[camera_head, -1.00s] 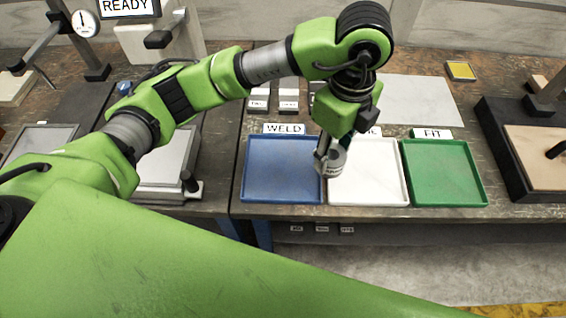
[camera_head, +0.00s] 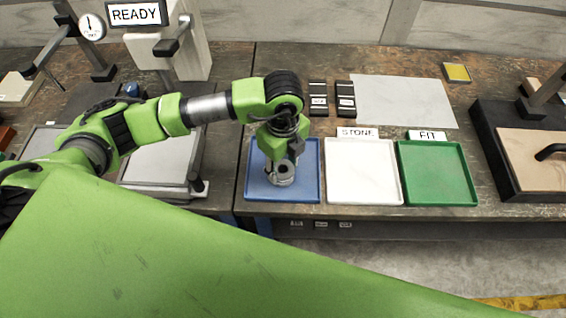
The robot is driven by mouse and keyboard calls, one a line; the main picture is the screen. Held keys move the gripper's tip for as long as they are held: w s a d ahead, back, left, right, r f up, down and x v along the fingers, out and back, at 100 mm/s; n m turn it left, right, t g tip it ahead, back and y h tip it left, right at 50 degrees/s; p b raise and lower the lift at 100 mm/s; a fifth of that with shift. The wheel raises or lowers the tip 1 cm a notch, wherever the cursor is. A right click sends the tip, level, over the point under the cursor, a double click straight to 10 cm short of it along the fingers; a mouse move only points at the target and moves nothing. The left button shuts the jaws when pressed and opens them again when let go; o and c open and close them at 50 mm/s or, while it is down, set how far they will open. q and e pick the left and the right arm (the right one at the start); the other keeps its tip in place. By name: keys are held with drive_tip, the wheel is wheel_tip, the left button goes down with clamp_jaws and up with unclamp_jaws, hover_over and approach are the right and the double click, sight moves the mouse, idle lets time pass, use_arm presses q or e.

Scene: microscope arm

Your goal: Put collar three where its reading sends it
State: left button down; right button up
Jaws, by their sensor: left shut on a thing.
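My left gripper (camera_head: 281,160) is over the blue tray (camera_head: 309,190) and points down. It is shut on a grey metal collar (camera_head: 281,178), held low in or just above the tray; I cannot tell whether it touches the floor of the tray. The arm hides the blue tray's label. The white tray (camera_head: 362,172) labelled STONE and the green tray (camera_head: 438,172) labelled FIT stand to its right, both empty. A display (camera_head: 136,14) at the upper left reads READY. My right gripper is out of view.
Dark labelled blocks (camera_head: 346,99) stand behind the trays, beside a pale sheet (camera_head: 404,101). A dial gauge (camera_head: 91,27) stands at the far left. A dark-framed board (camera_head: 530,155) is at the right. A yellow pad (camera_head: 457,73) lies at the back.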

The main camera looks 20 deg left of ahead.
use_arm(q)
drive_tip(key=shift+f, duration=0.15)
drive_tip(key=shift+w, duration=0.1)
drive_tip(key=shift+d, duration=0.1)
drive_tip(key=shift+f, duration=0.2)
drive_tip(key=c, duration=1.2)
unclamp_jaws()
drive_tip(key=shift+c, duration=0.2)
